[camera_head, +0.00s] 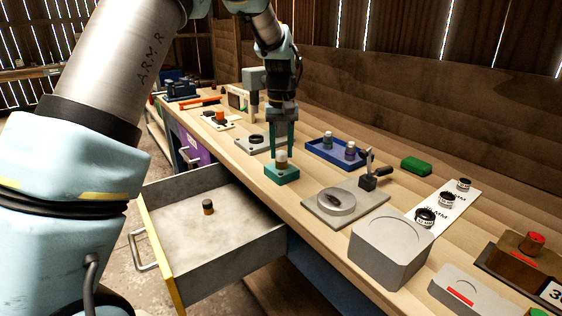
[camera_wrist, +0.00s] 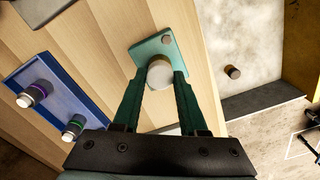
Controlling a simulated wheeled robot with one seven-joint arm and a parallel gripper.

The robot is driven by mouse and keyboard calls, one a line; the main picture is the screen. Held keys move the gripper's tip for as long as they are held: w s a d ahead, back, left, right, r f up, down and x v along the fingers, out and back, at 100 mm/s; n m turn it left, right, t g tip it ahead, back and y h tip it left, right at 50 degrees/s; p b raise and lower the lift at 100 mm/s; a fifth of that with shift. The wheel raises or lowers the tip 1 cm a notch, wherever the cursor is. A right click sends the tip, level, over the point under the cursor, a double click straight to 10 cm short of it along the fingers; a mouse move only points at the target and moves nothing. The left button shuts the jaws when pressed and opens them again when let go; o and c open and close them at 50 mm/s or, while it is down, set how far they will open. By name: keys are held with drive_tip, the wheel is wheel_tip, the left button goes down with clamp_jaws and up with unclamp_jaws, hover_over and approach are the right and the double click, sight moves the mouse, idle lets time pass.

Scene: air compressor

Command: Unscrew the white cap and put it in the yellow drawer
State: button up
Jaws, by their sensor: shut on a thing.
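My gripper (camera_head: 284,138) points down over the bench, its green fingers shut on the white cap (camera_head: 281,156). The cap sits at the top of a small bottle with an orange-brown body (camera_head: 281,165), in a teal holder block (camera_head: 283,175). In the wrist view the white cap (camera_wrist: 160,72) lies between the two fingertips (camera_wrist: 160,82), above the teal block (camera_wrist: 165,46). The cap hides most of the bottle there, so I cannot tell whether it is still threaded on. The yellow-fronted drawer (camera_head: 163,262) is pulled open at left, with a small dark-topped orange object (camera_head: 208,207) inside.
A blue tray (camera_head: 316,148) with two capped bottles stands behind the block to the right. A grey plate with a round fixture (camera_head: 343,203) and a grey block (camera_head: 391,248) stand at right front. The drawer floor is mostly clear. A purple drawer front (camera_head: 190,146) is beyond.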

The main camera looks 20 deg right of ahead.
clamp_jaws()
drive_tip(key=shift+f, duration=0.1)
idle(0.6)
